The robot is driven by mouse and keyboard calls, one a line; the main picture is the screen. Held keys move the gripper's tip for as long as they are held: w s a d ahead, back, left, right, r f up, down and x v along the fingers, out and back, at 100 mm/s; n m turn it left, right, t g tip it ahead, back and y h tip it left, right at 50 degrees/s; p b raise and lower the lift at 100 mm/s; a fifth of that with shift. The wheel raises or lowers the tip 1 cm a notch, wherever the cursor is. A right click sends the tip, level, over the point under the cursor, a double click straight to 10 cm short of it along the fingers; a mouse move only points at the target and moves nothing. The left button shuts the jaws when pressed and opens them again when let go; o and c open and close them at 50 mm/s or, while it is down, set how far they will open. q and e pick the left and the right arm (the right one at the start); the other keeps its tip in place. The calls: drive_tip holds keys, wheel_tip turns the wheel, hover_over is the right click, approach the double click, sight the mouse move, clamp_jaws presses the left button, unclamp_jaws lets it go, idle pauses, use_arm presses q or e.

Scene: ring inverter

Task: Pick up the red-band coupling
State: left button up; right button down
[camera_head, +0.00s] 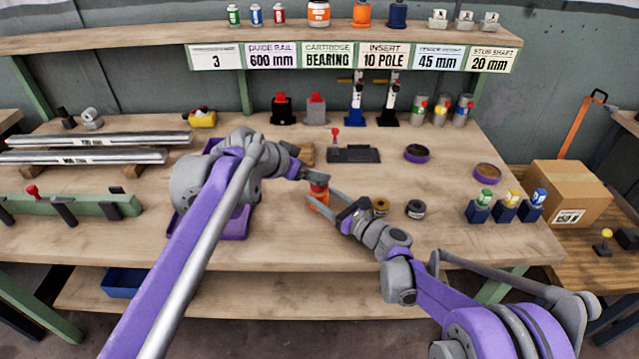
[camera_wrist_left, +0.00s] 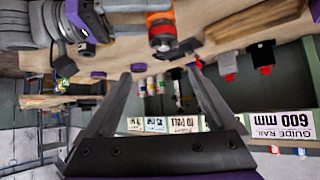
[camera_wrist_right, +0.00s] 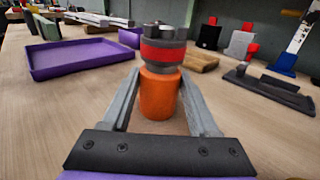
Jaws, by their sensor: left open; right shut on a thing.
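The red-band coupling (camera_head: 318,187), a grey stepped part with a red band, sits upright on top of an orange cylinder (camera_head: 318,202) near the middle of the bench. In the right wrist view the coupling (camera_wrist_right: 162,52) is above the orange cylinder (camera_wrist_right: 159,96). My right gripper (camera_wrist_right: 160,82) is shut on the orange cylinder, one finger on each side, below the red band. My left gripper (camera_wrist_left: 160,70) is open and empty, close to the coupling (camera_wrist_left: 162,32), which lies beyond its fingertips in the left wrist view.
A purple tray (camera_wrist_right: 80,58) lies left of the cylinder. A dark grey fixture (camera_head: 354,154) stands behind it. A brass ring (camera_head: 381,206) and a dark ring (camera_head: 416,208) lie to the right. The bench front is mostly clear.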

sight(316, 185)
use_arm(q)
drive_tip(key=s+a+f+n+t, duration=0.3)
drive_tip(key=s+f+t, duration=0.1)
drive_tip(key=s, duration=0.3)
drive_tip(key=x, duration=0.6)
drive_tip(key=shift+w, duration=0.4)
drive_tip(key=shift+r+x, duration=0.2)
drive_tip(key=shift+x, duration=1.1)
drive_tip(key=shift+r+x, duration=0.2)
drive_tip(key=shift+x, duration=1.1)
drive_tip(key=shift+d, duration=0.15)
clamp_jaws()
